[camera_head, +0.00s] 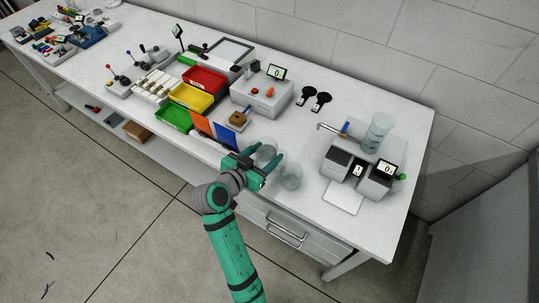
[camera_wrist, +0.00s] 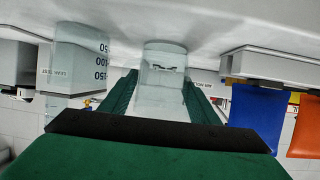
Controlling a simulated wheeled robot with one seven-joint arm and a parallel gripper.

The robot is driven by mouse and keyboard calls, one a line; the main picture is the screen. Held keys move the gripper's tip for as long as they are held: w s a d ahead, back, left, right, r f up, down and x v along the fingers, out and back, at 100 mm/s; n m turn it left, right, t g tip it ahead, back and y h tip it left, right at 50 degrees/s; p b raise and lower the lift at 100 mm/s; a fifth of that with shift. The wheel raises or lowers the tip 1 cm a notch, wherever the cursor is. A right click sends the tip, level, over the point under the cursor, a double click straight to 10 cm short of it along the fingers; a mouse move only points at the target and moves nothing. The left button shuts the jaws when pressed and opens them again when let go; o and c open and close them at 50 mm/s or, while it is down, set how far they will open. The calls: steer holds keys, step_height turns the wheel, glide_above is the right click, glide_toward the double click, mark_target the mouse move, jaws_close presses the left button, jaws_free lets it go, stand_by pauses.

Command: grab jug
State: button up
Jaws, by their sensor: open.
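My gripper (camera_head: 267,155) is open at the front edge of the workbench. A clear vessel (camera_head: 265,150) stands on the bench at the fingertips. In the wrist view this vessel (camera_wrist: 163,68) sits between the two green fingers, with a finger on each side; I cannot tell whether they touch it. No handle shows clearly. A second clear vessel (camera_head: 291,176) stands just right of the gripper. In the wrist view it (camera_wrist: 78,60) is at the left and carries printed volume marks. A taller clear container (camera_head: 377,133) stands on the grey machine.
Blue (camera_head: 224,134) and orange (camera_head: 201,124) panels stand close left of my gripper. The grey machine (camera_head: 341,157) with displays is to the right. A grey box (camera_head: 262,96) and red, yellow and green bins (camera_head: 191,96) are behind and left.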

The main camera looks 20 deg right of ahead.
mark_target(272, 147)
steer(key=x, duration=0.5)
steer(key=shift+w+r, duration=0.15)
steer(key=shift+r, duration=0.05)
steer(key=c, duration=0.9)
steer(key=shift+r, duration=0.3)
